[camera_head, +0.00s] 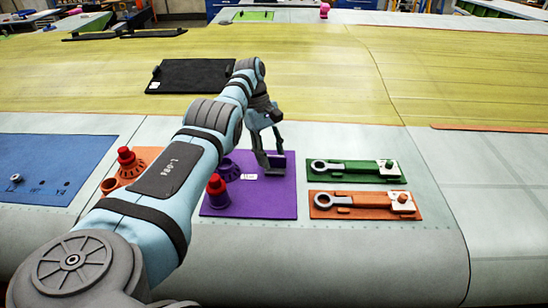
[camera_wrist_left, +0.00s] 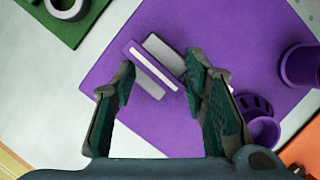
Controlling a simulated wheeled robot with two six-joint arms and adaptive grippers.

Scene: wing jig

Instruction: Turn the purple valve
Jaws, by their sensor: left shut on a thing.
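The purple board (camera_head: 275,198) lies on the wing surface, and it fills much of the left wrist view (camera_wrist_left: 215,25). The purple valve (camera_wrist_left: 150,66) is a bar-shaped handle with a pale stripe, with grey parts beside it; it stands on the board. In the head view the valve (camera_head: 277,161) is small and partly covered by my fingers. In the head view the left gripper (camera_head: 267,160) reaches down over the board's upper part. My right gripper is not in view.
A red-capped purple fitting (camera_head: 218,193) and a purple ring-like part (camera_wrist_left: 262,131) stand on the board near my arm. Green (camera_head: 352,171) and orange (camera_head: 366,206) boards with wrenches lie to the right. A blue board (camera_head: 45,160) lies at left.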

